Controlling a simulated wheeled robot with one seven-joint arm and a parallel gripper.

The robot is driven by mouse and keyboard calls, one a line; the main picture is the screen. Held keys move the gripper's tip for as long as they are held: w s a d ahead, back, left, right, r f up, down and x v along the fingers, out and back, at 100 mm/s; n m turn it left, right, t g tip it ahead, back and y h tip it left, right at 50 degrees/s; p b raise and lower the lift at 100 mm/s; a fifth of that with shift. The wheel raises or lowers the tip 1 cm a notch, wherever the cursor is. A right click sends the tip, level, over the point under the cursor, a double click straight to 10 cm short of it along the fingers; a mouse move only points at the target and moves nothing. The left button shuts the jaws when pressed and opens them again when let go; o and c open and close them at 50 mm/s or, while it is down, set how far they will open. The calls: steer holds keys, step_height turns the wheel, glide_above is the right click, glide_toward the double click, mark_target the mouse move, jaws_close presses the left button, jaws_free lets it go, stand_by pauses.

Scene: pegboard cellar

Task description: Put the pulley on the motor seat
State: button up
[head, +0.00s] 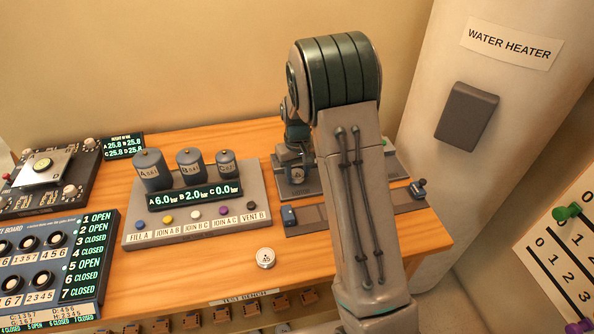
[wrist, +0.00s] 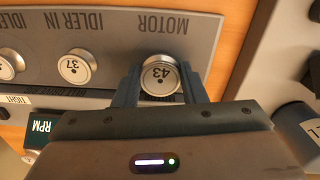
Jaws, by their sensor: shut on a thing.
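My gripper (wrist: 159,72) is shut on a round silver pulley (wrist: 160,76) marked 43, with one finger on each side of it. The pulley is over the MOTOR end of a grey panel (wrist: 105,25), by the MOTOR lettering. The motor seat is hidden under the pulley, and I cannot tell whether the pulley rests on it or is just above.
A pulley marked 37 (wrist: 75,67) sits at IDLER IN, with another pulley (wrist: 8,65) beside it. A loose silver disc (head: 265,258) lies on the wooden table (head: 200,268). A console with three canisters (head: 195,215) stands left of my arm. The water heater (head: 480,90) is at the right.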

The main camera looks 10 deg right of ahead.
steer(key=shift+f, duration=0.15)
steer(key=shift+f, duration=0.1)
steer(key=shift+f, duration=0.15)
steer(key=o, duration=1)
